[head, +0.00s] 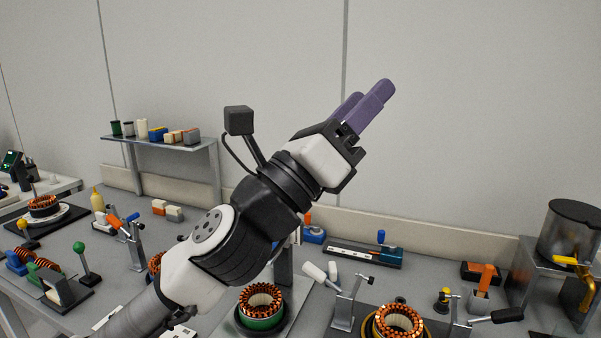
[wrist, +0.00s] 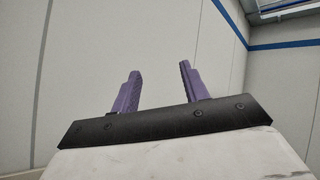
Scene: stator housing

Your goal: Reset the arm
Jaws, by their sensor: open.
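My gripper (head: 366,106) is raised high above the workbench in the head view, with its two purple fingers pointing up and to the right toward the wall. In the wrist view my gripper (wrist: 159,88) shows its two fingers well apart with nothing between them. It is open and empty. Behind the fingers the wrist view shows only bare wall and part of the ceiling. My arm crosses the middle of the head view and hides part of the bench behind it.
The grey bench (head: 340,270) carries a stator with a green base (head: 262,322), another stator (head: 398,322) among clamps, and a blue-ended fixture (head: 365,255). A metal pot (head: 570,232) stands at the right. A shelf (head: 170,145) with small items is at the back left. The air around my gripper is clear.

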